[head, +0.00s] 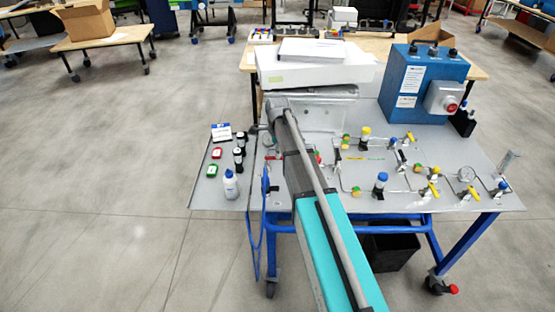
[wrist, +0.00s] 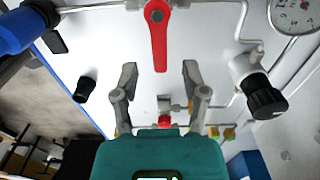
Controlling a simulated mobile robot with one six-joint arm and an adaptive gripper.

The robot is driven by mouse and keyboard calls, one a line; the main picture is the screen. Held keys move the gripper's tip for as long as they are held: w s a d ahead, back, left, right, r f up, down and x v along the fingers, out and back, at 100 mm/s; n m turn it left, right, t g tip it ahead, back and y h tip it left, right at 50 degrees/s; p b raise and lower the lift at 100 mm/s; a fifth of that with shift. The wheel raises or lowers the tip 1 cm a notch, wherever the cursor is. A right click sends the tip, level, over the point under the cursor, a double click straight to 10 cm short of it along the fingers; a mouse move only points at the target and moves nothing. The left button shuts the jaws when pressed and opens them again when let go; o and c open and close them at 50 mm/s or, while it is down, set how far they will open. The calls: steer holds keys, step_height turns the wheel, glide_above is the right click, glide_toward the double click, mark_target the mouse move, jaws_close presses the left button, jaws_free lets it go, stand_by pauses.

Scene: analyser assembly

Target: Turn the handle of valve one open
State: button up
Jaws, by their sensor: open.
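In the wrist view a valve with a red lever handle (wrist: 159,42) sits on a metal pipe at the top centre. The handle points down the picture, across the line of the pipe. My gripper (wrist: 159,72) is open, with one finger on each side below the handle's free end. The end of the handle lies about midway between the fingertips, and neither finger appears to touch it. I cannot read any label that names this valve. In the head view my arm hides the gripper and most of this part of the panel.
A black knob (wrist: 266,98) and a round gauge (wrist: 293,14) are at the right of the wrist view. A blue fitting (wrist: 24,30) is at upper left.

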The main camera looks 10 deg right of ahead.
steer(key=shift+f+b, duration=0.75)
steer(key=shift+f, duration=0.25)
jaws_close()
